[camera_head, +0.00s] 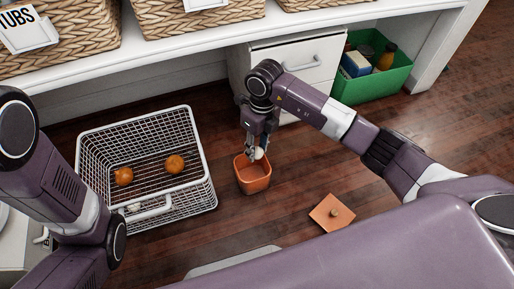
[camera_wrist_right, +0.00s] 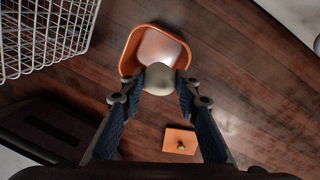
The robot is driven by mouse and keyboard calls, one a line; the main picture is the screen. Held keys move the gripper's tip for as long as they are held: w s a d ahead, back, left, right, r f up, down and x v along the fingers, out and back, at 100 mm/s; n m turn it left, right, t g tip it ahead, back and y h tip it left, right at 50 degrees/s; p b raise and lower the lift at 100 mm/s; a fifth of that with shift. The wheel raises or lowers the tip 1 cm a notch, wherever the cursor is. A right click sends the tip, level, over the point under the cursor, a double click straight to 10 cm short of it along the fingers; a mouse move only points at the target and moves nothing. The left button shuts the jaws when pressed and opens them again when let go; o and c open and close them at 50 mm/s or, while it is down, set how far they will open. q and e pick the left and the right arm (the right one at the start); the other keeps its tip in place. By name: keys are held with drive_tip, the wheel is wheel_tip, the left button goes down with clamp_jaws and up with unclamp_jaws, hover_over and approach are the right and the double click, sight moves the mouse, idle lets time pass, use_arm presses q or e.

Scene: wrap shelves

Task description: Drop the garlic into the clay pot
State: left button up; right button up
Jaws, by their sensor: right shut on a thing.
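The garlic (camera_head: 258,153) is a small pale bulb held between the fingertips of my right gripper (camera_head: 256,150). In the right wrist view the garlic (camera_wrist_right: 159,79) sits between the two fingers, overlapping the near rim of the pot. The clay pot (camera_head: 254,184) is an open, square orange-brown pot standing upright on the floor, directly below my right gripper; the pot's opening also shows in the right wrist view (camera_wrist_right: 150,45). The pot's square lid (camera_head: 323,217) lies on the floor to its right. My left arm shows at the left, but its gripper is out of the picture.
A white wire basket (camera_head: 210,190) with two oranges (camera_head: 174,164) stands left of the pot. A white drawer unit (camera_head: 300,58) and a green crate (camera_head: 372,88) are behind. Wicker baskets (camera_head: 75,25) sit on the shelf above.

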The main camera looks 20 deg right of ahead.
drive_tip(key=o, duration=1.2)
drive_tip(key=shift+r, duration=0.1)
drive_tip(key=shift+w+r, duration=0.1)
drive_tip(key=shift+r, duration=0.25)
drive_tip(key=r, duration=0.7)
drive_tip(key=d+r, duration=0.1)
drive_tip(key=r, duration=0.3)
drive_tip(key=shift+w, duration=0.15)
